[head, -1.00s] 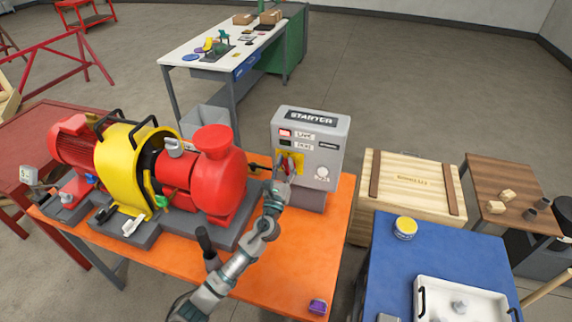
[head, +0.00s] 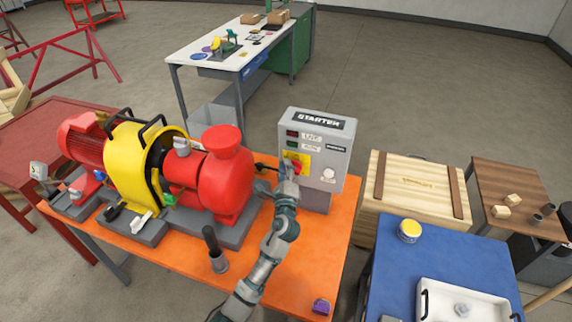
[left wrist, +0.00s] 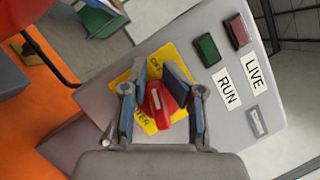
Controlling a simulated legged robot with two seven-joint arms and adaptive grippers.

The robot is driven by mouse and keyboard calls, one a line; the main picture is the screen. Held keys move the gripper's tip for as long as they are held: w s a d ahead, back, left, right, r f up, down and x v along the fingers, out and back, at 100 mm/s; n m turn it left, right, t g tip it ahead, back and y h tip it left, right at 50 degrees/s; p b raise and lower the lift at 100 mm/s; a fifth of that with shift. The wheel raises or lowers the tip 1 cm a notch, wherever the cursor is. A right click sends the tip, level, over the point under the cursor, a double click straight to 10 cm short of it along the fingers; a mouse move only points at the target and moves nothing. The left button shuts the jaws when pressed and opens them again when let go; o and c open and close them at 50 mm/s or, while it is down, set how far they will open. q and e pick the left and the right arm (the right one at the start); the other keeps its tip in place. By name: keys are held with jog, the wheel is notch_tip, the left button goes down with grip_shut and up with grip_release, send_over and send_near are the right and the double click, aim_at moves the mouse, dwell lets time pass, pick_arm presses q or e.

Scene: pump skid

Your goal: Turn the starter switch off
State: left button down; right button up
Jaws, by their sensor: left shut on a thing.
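The grey starter box (head: 335,160) stands on the orange bench, its front facing me. Its red switch handle (left wrist: 158,103) sits on a yellow plate (left wrist: 122,78) with OFF lettering partly visible. In the left wrist view my left gripper (left wrist: 165,88) has its two fingers on either side of the red handle and is shut on it. In the head view my left gripper (head: 289,175) reaches the yellow plate and partly hides the handle. The red LIVE lamp (left wrist: 237,30) and green RUN lamp (left wrist: 207,49) both look dark. My right gripper is not in view.
The red and yellow pump set (head: 222,180) stands left of the box on the orange bench (head: 315,250). A dark upright handle (head: 213,245) and a purple item (head: 321,306) are near my arm. A wooden crate (head: 415,185) and blue table (head: 385,270) stand right.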

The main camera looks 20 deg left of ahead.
pick_arm(q)
jog(key=n+p, duration=0.1)
jog(key=n, duration=0.1)
jog(key=n+g, duration=0.1)
jog(key=n, duration=0.1)
jog(key=shift+w+f+p, duration=0.1)
jog(key=shift+f+p, duration=0.25)
jog(key=shift+f, duration=0.05)
jog(key=shift+f+n+g+p, duration=0.1)
jog(key=shift+n+g+p, duration=0.4)
jog(key=shift+n, duration=0.2)
jog(key=shift+w+f+n+g+p, duration=0.1)
jog(key=shift+f+n+g+p, duration=0.3)
jog(key=shift+n, duration=0.5)
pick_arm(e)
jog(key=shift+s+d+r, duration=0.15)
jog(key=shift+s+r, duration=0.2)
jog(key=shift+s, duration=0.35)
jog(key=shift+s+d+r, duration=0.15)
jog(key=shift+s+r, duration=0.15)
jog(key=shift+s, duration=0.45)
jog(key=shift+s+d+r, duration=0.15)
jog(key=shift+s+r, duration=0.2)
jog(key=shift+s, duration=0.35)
